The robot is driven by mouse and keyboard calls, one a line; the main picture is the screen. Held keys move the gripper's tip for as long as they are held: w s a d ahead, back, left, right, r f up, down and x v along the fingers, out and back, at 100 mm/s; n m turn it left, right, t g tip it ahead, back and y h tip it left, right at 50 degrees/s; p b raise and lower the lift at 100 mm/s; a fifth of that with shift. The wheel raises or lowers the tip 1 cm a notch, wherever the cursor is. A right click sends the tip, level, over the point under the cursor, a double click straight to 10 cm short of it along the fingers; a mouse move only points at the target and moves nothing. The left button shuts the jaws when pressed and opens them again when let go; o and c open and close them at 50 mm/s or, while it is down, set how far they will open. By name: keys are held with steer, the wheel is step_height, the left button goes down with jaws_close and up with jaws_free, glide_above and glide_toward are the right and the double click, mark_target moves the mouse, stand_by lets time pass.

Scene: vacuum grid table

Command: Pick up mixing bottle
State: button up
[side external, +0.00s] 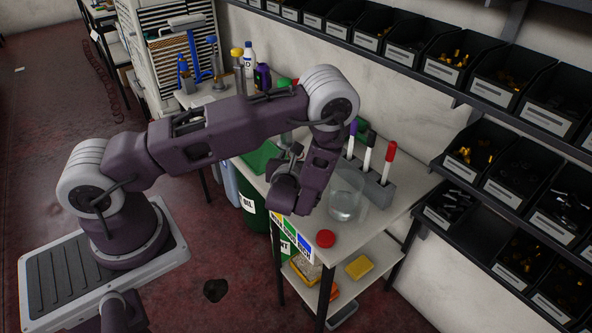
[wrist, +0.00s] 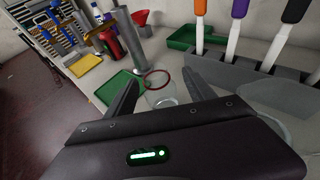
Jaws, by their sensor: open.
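My gripper (wrist: 165,90) is open, with its two dark fingers spread apart in the wrist view. Between and beyond the fingers is a clear round vessel (wrist: 162,98) with a thin red ring (wrist: 158,79) by it, partly hidden by my gripper. I cannot tell for sure whether this is the mixing bottle. In the side view my gripper (side external: 285,190) is over the bench beside a clear container (side external: 346,198), and its fingertips are hard to make out. Nothing is seen held.
A red lid (side external: 326,238) lies near the bench's front edge. A green tray (wrist: 120,86) and a grey cylinder (wrist: 130,38) stand beyond the fingers. Bin shelves (side external: 480,60) line the wall.

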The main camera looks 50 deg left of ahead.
steer(key=x, duration=0.6)
steer(key=shift+s+a+f, duration=0.1)
steer(key=shift+a, duration=0.3)
jaws_close()
